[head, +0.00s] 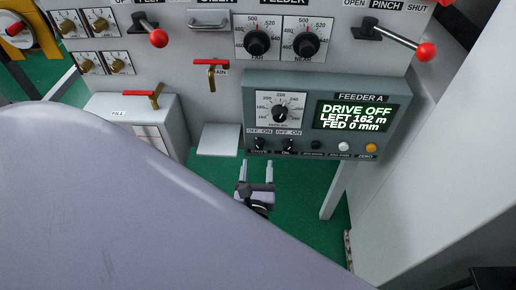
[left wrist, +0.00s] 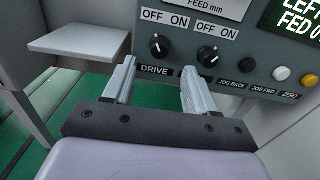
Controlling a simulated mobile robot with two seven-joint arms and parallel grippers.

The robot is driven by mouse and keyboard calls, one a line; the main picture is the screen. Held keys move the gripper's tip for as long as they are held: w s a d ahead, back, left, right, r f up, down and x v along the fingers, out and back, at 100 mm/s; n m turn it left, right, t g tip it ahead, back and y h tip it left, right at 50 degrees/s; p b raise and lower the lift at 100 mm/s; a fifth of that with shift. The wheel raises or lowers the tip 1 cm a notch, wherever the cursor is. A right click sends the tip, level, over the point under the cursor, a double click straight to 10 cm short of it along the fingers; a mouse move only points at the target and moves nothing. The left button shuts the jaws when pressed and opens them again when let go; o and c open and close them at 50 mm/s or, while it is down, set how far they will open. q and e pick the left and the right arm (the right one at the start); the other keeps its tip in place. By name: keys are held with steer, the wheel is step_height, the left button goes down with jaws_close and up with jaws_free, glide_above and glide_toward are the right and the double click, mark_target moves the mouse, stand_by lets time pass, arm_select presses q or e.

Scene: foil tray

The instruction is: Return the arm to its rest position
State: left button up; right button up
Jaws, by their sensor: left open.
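My left gripper (head: 256,168) is open and empty, just below the Feeder A control box (head: 396,142). Its two pale fingers stand apart and touch nothing that I can see. In the left wrist view my left gripper (left wrist: 158,72) points at the lower front of the box, near the DRIVE knob (left wrist: 158,45) and the knob to its right. My pale lilac arm covers the lower left of the head view and hides what lies behind it. My right gripper is not recognisable in either view.
The display (head: 354,116) reads DRIVE OFF, LEFT 162 m, FED 0 mm. A small grey shelf (head: 219,139) juts out left of the box. Red-knobbed levers (head: 425,52) stick out above. A white FILL cabinet (head: 172,115) stands left. Green floor (head: 300,190) shows below.

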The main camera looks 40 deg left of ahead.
arm_select(q)
steer(key=shift+s+d, duration=0.3)
steer(key=shift+s, duration=0.2)
steer(key=s+d+f+n+g+h+p, duration=0.5)
steer(key=s+n, duration=0.3)
steer(key=n, duration=0.4)
steer(key=s+r+n+h+p, duration=0.4)
steer(key=r+n+h, duration=0.2)
steer(key=n, duration=0.9)
step_height(320, 180, up, 3)
steer(key=shift+d+f, duration=0.1)
steer(key=shift+d, duration=0.2)
steer(key=shift+a, duration=0.1)
